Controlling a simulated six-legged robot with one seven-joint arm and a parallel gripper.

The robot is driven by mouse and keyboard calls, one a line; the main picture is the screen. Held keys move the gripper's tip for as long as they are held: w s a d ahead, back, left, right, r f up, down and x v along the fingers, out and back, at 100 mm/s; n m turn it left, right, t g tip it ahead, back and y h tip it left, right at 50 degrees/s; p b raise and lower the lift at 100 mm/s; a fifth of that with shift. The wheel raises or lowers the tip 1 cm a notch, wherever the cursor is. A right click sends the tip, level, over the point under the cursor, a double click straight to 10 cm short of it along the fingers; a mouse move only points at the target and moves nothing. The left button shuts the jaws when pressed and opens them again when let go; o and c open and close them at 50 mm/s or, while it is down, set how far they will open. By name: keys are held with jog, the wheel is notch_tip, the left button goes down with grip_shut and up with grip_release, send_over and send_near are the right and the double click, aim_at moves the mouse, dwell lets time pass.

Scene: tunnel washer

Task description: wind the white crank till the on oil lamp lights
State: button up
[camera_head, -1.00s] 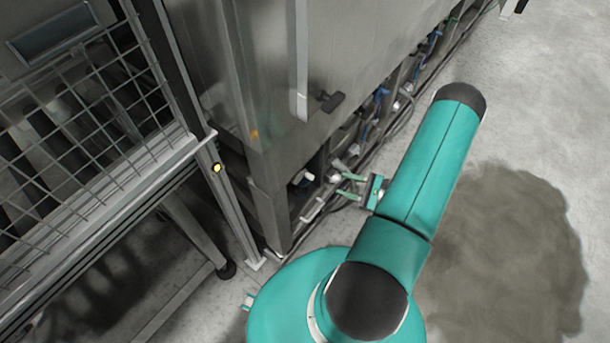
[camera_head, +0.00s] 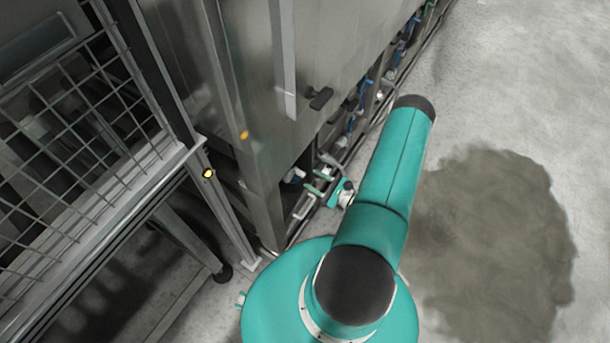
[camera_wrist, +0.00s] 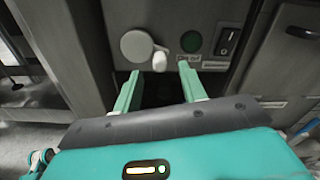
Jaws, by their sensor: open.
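The white crank (camera_wrist: 138,46) is a round disc with a stubby rounded handle (camera_wrist: 159,60) at its lower right, on a grey panel in the wrist view. My gripper (camera_wrist: 159,70) is open. Its two green fingers point at the panel, with the handle showing between and just beyond the tips; I cannot tell whether they touch it. A round dark green lamp (camera_wrist: 191,41) sits right of the crank above a small label too small to read; it looks unlit. In the head view, my gripper (camera_head: 318,182) is low beside the machine, by the white crank (camera_head: 295,175).
A black rocker switch (camera_wrist: 228,42) is right of the lamp. In the head view, a wire-mesh guard (camera_head: 75,130) stands at the left, with a yellow light (camera_head: 208,173) on its post. Pipes and valves line the machine's base. Open floor with a dark stain (camera_head: 490,240) lies right.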

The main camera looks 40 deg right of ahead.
aim_at(305, 176)
jog(key=x, duration=0.4)
grip_shut()
dwell(0.4)
